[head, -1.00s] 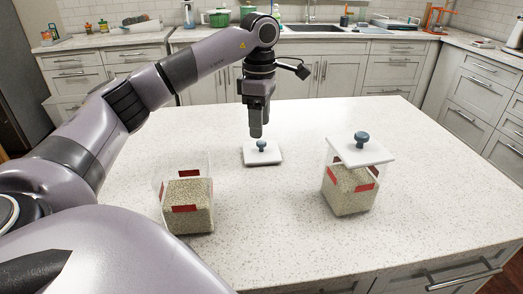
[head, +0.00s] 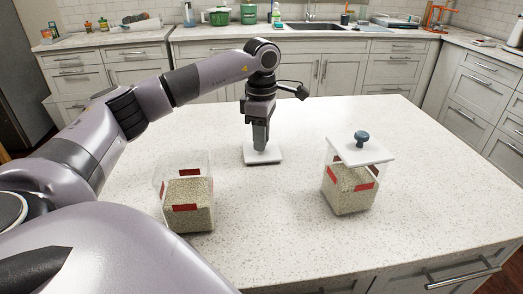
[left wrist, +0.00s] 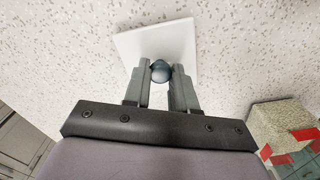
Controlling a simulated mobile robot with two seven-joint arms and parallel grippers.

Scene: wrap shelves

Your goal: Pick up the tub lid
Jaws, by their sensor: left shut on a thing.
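The white square tub lid (head: 262,158) lies flat on the counter beneath my left gripper (head: 260,147). In the left wrist view the lid (left wrist: 155,42) has a round blue-grey knob (left wrist: 161,70) at its middle. The fingers of my left gripper (left wrist: 161,84) are on both sides of that knob, shut on it. In the head view the fingers hide the knob. An open clear tub (head: 190,205) filled with pale grains stands to the left, nearer to me. My right gripper is in neither view.
A second grain-filled tub (head: 348,192) with red labels stands to the right, with its own lid (head: 360,151) resting tilted on top and a blue knob upward. The counter (head: 270,230) between the two tubs is clear.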

